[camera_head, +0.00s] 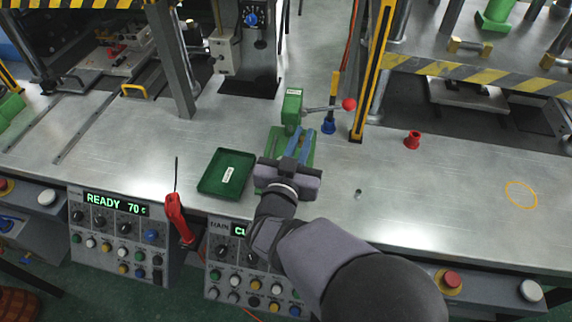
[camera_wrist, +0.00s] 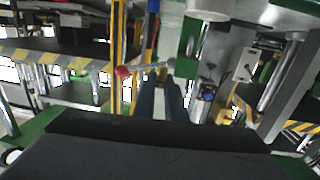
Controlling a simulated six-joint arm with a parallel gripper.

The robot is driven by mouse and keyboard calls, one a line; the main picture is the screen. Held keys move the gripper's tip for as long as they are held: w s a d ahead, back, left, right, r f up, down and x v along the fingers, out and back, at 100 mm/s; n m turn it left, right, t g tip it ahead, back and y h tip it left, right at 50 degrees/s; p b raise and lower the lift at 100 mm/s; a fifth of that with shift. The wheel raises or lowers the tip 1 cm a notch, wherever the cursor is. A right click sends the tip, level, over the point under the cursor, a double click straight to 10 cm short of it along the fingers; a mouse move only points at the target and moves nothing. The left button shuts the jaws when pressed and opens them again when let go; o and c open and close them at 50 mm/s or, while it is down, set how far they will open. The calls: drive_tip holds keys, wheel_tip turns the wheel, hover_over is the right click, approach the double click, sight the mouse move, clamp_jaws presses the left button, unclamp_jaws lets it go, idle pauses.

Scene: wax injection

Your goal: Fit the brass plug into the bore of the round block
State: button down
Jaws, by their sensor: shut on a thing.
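My gripper (camera_head: 303,137) is over the green base plate (camera_head: 276,138) of a clamp fixture, its two blue fingers pointing away toward the back. In the wrist view the fingers (camera_wrist: 161,80) are close together, with a small yellowish patch between their tips that fits the brass plug; its shape and tilt are not clear. I cannot make out the round block or its bore; the gripper covers part of the green plate.
A green post (camera_head: 292,108) with a red-knobbed lever (camera_head: 348,104) stands just behind the fingers. A green tray (camera_head: 207,181) lies left. A blue holder (camera_head: 328,127) and a red part (camera_head: 412,140) stand right. A yellow-black post (camera_head: 364,80) rises behind. The right table is mostly clear.

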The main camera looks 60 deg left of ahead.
drive_tip(key=s+a+r+n+g+y, duration=0.1)
drive_tip(key=s+a+r, duration=0.1)
drive_tip(key=s+a, duration=0.1)
drive_tip(key=shift+d+f+p, duration=0.2)
drive_tip(key=shift+f+p, duration=0.55)
drive_tip(key=shift+f, duration=4.2)
drive_tip(key=shift+f, duration=0.15)
drive_tip(key=c, duration=1.8)
unclamp_jaws()
drive_tip(key=b+v, duration=0.3)
drive_tip(key=v, duration=0.9)
drive_tip(key=shift+w+d, duration=0.1)
